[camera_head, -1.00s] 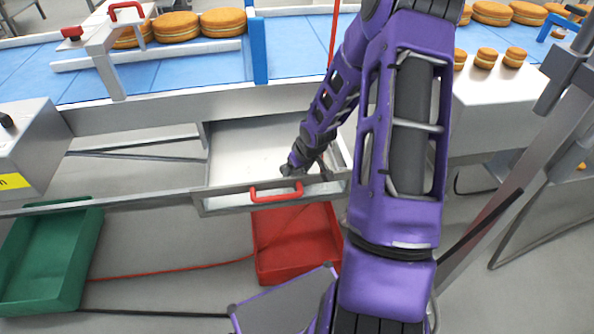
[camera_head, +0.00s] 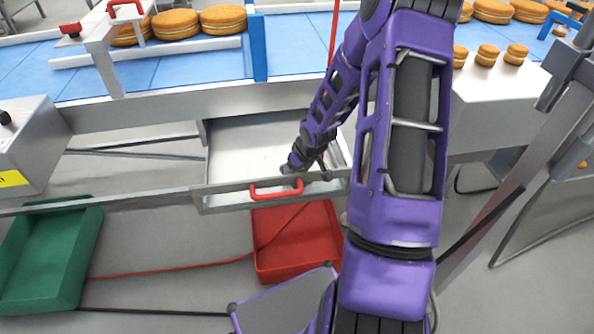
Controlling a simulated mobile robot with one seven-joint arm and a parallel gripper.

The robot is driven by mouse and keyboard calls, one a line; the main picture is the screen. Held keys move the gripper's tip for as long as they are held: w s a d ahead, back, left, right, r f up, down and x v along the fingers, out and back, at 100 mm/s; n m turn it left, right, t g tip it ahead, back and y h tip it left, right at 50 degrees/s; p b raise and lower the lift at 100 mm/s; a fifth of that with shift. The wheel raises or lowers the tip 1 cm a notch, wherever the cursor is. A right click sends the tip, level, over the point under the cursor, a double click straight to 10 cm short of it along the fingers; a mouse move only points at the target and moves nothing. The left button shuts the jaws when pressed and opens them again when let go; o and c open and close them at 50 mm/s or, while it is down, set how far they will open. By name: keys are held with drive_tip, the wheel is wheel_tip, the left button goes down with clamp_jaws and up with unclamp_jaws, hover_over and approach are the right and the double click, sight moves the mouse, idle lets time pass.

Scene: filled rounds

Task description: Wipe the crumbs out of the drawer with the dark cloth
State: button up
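The metal drawer (camera_head: 245,150) is pulled out below the conveyor, with its red handle (camera_head: 276,190) on the front. The bare part of its floor that shows looks pale and clean; I cannot make out crumbs at this size. My gripper (camera_head: 291,168) reaches down into the drawer, near the inside of the front wall and above the handle. A small dark shape shows at its tip; I cannot tell whether it is the dark cloth or the fingers.
A conveyor with a blue belt (camera_head: 190,68) carrying filled rounds (camera_head: 176,22) runs behind the drawer. A red crate (camera_head: 327,235) stands on the floor below the drawer front, and a green crate (camera_head: 88,262) at the left. A white block (camera_head: 495,115) with small rounds stands at right.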

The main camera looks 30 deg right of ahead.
drive_tip(key=shift+f+b, duration=0.3)
drive_tip(key=shift+f, duration=0.15)
